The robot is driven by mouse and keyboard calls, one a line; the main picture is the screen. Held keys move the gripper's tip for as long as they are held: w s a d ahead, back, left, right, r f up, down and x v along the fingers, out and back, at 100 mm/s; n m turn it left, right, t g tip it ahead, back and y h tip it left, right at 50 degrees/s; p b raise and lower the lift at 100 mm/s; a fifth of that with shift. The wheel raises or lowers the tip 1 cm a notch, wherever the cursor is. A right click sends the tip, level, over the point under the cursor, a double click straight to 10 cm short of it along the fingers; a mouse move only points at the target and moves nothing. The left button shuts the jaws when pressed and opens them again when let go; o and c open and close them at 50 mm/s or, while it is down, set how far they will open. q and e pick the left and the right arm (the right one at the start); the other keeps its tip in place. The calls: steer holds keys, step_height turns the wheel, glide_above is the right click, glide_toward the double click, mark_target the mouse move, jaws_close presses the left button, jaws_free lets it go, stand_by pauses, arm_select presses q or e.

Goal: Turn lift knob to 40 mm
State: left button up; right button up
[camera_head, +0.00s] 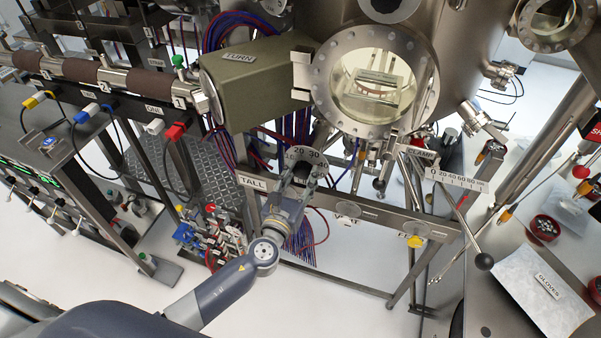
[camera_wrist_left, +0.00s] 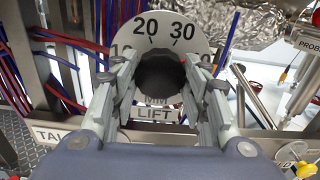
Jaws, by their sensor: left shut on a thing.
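The lift dial (camera_head: 306,156) is a pale round plate on the frame below the round window. In the left wrist view its scale (camera_wrist_left: 165,30) reads 10, 20 and 30, with a partly hidden number at the right. A LIFT label (camera_wrist_left: 155,113) sits below. The dark round lift knob (camera_wrist_left: 163,78) is at the dial's centre. My left gripper (camera_head: 297,178) is shut on the knob, one finger on each side, as the left wrist view (camera_wrist_left: 160,88) shows. A small red mark shows at the knob's upper right; I cannot read the exact setting. My right gripper is not in view.
A TALL label (camera_head: 253,182) is left of the dial. The round window (camera_head: 424,75) and an olive TURN box (camera_head: 255,85) stand above it. A lever with a black ball (camera_head: 484,261) and a GLOVES packet (camera_head: 545,290) are at the right. Wires hang behind the knob.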

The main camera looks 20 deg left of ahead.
arm_select(q)
steer(key=shift+f+m+p, duration=0.1)
steer(key=shift+m+p, duration=0.2)
steer(key=shift+m, duration=0.5)
steer(key=o, duration=1)
steer(key=shift+o, duration=0.2)
steer(key=s, duration=1.2)
steer(key=shift+a, duration=0.25)
steer(key=shift+f, duration=0.1)
